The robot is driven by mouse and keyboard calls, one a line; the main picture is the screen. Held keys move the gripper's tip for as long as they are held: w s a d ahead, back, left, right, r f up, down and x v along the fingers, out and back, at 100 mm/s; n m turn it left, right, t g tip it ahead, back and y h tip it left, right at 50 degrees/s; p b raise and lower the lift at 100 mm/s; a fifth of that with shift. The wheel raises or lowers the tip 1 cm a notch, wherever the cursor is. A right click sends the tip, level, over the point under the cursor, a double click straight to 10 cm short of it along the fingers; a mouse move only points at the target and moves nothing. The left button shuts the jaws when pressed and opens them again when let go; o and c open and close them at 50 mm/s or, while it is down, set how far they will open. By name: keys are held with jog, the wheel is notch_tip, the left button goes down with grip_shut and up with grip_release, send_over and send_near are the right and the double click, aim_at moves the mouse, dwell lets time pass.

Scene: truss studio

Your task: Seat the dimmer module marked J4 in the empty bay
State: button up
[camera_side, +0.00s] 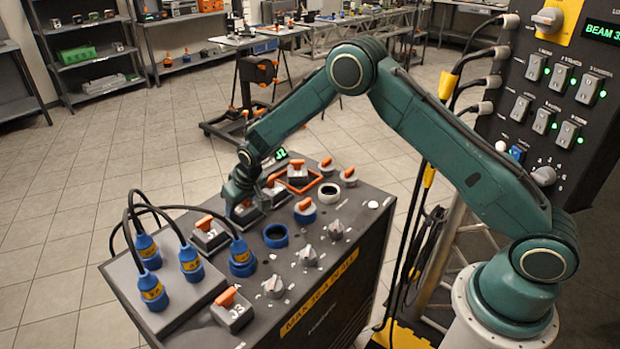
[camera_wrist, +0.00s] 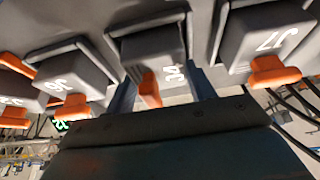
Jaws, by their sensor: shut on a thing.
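In the wrist view the dimmer module marked J4 (camera_wrist: 150,52) is a dark grey block with an orange handle, held between the two fingers of my gripper (camera_wrist: 163,98). It is at a dark raised rim, between modules J6 (camera_wrist: 75,72) and J7 (camera_wrist: 265,35). I cannot tell how deep it sits. In the side view my gripper (camera_side: 243,207) is low over the console's top and mostly hides J4. J7 (camera_side: 208,235) stands just in front of it. An orange square frame (camera_side: 318,181) lies beyond; whether it rings an empty bay is unclear.
Blue plugs with black cables (camera_side: 190,263) crowd the console's left end. Module J3 (camera_side: 233,313) is at the front. Grey knobs (camera_side: 307,256) and a blue ring socket (camera_side: 275,236) are right of my gripper. A control panel (camera_side: 545,100) stands at the right.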

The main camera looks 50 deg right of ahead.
dwell(0.3)
jog(key=o, duration=1.7)
jog(key=shift+f, duration=0.1)
jog(key=shift+r, duration=4.55)
jog(key=shift+r, duration=0.1)
